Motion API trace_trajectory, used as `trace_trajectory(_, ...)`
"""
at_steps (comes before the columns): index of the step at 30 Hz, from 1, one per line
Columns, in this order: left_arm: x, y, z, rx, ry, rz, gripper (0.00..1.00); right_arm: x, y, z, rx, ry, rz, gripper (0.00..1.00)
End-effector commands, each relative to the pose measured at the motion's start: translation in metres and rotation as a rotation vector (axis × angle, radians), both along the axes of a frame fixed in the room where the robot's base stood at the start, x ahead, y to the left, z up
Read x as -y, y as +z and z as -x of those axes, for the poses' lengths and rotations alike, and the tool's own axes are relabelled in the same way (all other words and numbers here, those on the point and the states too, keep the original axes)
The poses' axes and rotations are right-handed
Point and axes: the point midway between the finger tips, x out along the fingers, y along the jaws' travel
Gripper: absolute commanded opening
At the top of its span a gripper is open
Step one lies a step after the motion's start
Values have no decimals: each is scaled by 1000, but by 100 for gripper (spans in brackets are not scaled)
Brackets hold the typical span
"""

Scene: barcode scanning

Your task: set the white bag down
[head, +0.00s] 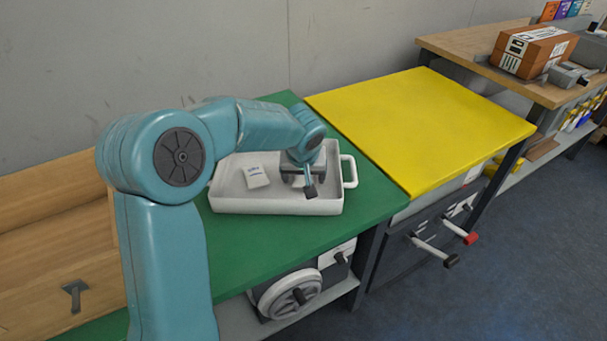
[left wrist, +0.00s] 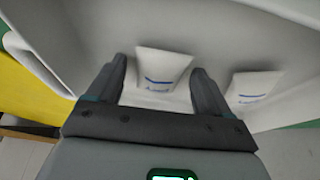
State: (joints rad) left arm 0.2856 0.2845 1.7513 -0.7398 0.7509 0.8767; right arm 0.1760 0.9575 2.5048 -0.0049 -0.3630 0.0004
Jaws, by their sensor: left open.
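My left gripper (head: 303,183) is over the right part of a white tray (head: 275,205), with its fingers pointing down into it. In the left wrist view the gripper (left wrist: 158,72) is open. A white bag (left wrist: 163,66) with blue print is between its two fingers, with a gap on each side. It seems to rest in the tray; the gripper hides it in the head view. A second white bag (head: 256,176) lies in the tray left of the gripper, and shows right of the fingers in the left wrist view (left wrist: 253,88). My right gripper is not in view.
The tray stands on a green table top (head: 260,241), with a raised white handle (head: 350,172) at its right end. A yellow table top (head: 420,125) adjoins it and is clear. A brown box (head: 532,50) stands on a wooden bench further right.

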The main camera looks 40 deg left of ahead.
Motion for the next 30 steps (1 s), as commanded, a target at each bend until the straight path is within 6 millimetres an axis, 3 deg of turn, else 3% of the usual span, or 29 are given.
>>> trace_trajectory(5,4,19,3,3,0,-1,80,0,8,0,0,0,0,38)
trace_trajectory(12,19,72,19,6,-1,-1,80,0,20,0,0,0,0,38)
trace_trajectory(18,28,103,29,3,-1,-1,80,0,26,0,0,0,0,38)
trace_trajectory(30,31,114,34,0,0,0,80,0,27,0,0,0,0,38)
